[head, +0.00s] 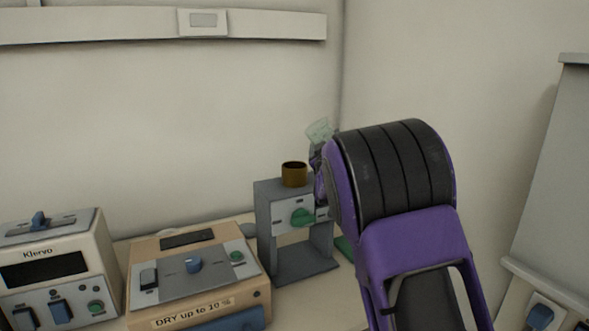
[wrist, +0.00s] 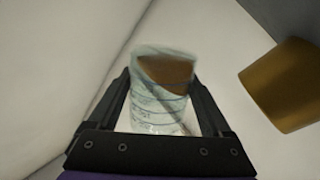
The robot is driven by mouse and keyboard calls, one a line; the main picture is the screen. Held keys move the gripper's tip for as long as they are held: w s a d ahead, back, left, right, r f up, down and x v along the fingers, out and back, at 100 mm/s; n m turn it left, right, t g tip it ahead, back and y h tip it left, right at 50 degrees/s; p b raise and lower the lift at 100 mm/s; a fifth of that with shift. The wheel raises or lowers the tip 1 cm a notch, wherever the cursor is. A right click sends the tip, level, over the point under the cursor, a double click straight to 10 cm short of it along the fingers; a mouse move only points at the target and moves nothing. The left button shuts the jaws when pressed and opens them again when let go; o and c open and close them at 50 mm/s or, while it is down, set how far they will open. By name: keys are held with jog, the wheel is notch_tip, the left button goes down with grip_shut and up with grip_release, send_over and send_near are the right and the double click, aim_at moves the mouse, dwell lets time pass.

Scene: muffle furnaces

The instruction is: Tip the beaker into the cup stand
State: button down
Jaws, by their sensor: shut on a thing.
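My gripper (wrist: 160,95) is shut on a clear glass beaker (wrist: 162,108), which stands between its two black fingers in the wrist view. Brown material shows inside or through the beaker near its rim. In the head view the beaker (head: 320,131) is tilted, up and to the right of the brown cup (head: 294,175). The cup sits on top of the grey stand (head: 268,215). The cup also shows at the right of the wrist view (wrist: 284,86), apart from the beaker. My arm hides most of the gripper and the stand's right side in the head view.
A beige device marked "DRY up to 10 %" (head: 190,275) stands left of the stand. A Klervo device (head: 55,265) is farther left. A green item (head: 344,246) lies partly hidden behind my arm. The wall is close behind; the air above the cup is clear.

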jog(key=shift+d+n+t+y+b, duration=0.1)
jog(key=shift+n+t+y+b, duration=0.25)
jog(key=shift+n+b, duration=0.85)
dwell(1.0)
jog(key=shift+m, duration=0.3)
jog(key=shift+n, duration=0.5)
jog(key=shift+n+t, duration=0.35)
jog(key=shift+n, duration=0.15)
jog(key=shift+y, duration=0.35)
jog(key=shift+n, duration=0.5)
